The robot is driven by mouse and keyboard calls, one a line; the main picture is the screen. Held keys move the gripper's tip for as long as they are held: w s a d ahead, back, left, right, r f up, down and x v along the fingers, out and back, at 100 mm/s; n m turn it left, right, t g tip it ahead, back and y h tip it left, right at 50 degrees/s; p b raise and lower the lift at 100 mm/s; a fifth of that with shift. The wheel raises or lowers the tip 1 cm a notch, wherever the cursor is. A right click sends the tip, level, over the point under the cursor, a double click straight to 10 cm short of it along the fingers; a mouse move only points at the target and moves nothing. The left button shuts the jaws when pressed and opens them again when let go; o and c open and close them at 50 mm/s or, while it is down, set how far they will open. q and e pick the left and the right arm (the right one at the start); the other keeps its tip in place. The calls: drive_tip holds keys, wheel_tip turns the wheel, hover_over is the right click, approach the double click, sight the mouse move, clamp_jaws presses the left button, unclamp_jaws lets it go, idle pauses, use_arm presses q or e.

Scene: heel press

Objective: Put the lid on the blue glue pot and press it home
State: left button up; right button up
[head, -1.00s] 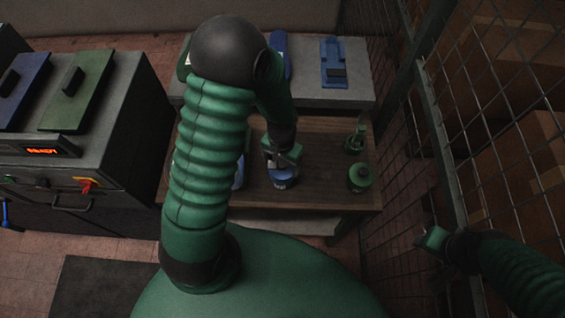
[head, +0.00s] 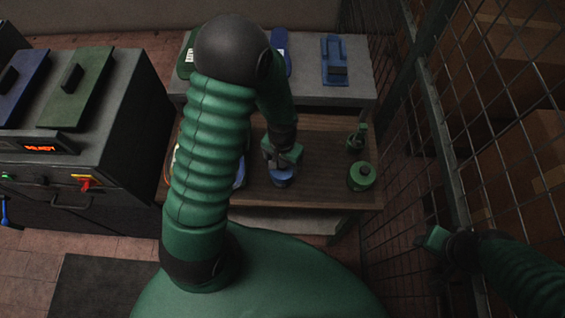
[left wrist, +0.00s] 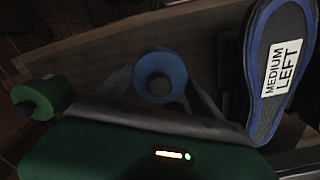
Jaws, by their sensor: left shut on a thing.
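The blue glue pot (head: 282,181) stands upright on the brown wooden bench, directly under my left gripper (head: 281,163). In the left wrist view a round blue shape (left wrist: 152,62) with a dark centre lies between my fingers; I take this to be the lid. My left gripper is shut on the lid, at or just above the pot's top. The fingers hide the join, so I cannot tell whether it is seated. My right gripper (head: 432,240) hangs at the right by the mesh fence, away from the bench; its jaws are too small and dark to read.
A green pot (head: 361,178) stands right of the blue pot, with a small green tool-like item (head: 357,138) behind it. A grey shelf (head: 310,92) behind holds a blue device (head: 334,62) and soles. A grey machine (head: 120,125) stands left; a mesh fence (head: 450,130) closes the right.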

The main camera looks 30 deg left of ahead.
sight(282, 164)
use_arm(q)
drive_tip(key=shift+f+b, duration=0.35)
drive_tip(key=shift+f, duration=0.15)
drive_tip(key=shift+s+f, duration=0.1)
idle(0.8)
drive_tip(key=o, duration=1)
wheel_tip(282, 164, up, 7)
drive_tip(key=p, duration=0.6)
drive_tip(key=shift+p, duration=0.4)
